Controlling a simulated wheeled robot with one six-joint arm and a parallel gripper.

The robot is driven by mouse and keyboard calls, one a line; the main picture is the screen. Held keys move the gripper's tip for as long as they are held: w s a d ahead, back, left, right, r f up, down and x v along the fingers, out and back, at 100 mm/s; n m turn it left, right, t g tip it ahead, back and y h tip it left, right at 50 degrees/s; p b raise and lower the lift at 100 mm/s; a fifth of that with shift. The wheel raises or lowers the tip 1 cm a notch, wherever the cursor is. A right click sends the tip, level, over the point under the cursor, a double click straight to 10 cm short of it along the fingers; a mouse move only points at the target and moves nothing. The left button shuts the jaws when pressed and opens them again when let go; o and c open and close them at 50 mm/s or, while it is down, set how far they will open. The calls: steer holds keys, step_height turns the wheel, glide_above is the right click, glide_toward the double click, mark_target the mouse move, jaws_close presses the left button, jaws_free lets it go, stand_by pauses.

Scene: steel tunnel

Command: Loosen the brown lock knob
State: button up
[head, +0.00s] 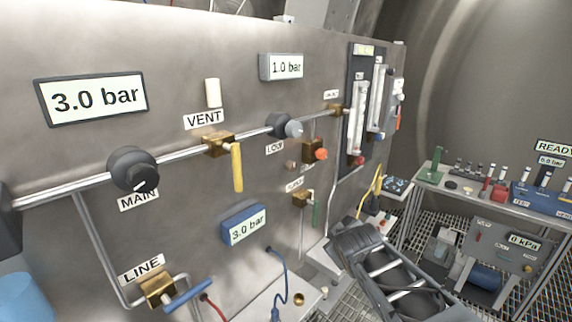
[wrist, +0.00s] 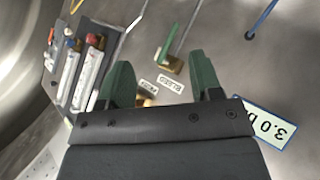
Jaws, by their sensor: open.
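My gripper (wrist: 158,68) shows in the wrist view with its two green fingers apart and nothing between them; the panel lies beyond. No knob is clearly readable as the brown lock knob. A small brownish knob (head: 291,166) sits on the panel in the head view, left of a brass block (head: 312,150) with an orange-red knob (head: 321,154). In the wrist view a brass part (wrist: 146,100) shows between the fingers, partly hidden by the gripper body. A brass valve with a green lever (wrist: 174,50) is beyond the fingertips.
The steel panel carries the MAIN knob (head: 133,169), the VENT valve's yellow lever (head: 238,168), the LINE valve's blue lever (head: 189,295) and a blue-framed 3.0 bar display (head: 244,225). Flow tubes (head: 357,117) stand at right. A bench (head: 440,188) with small items is farther right.

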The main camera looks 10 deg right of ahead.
mark_target(294, 167)
steer(key=w+d+r+n+t+y, duration=0.2)
steer(key=w+r+n+t+y, duration=0.7)
steer(key=n, duration=0.9)
steer(key=w+a+n+g+y+p, duration=0.1)
steer(key=w+a+n, duration=0.2)
steer(key=w+a+r+n+g+y+p, duration=0.1)
steer(key=w+a+n+g+y, duration=0.1)
steer(key=w+a+n, duration=0.1)
steer(key=w+a+r+n+g+y+p, duration=0.1)
steer(key=w+a+n+p, duration=0.1)
steer(key=w+a+n, duration=0.1)
steer(key=shift+w+a+g+y, duration=0.3)
steer(key=shift+w, duration=0.3)
steer(key=c, duration=0.9)
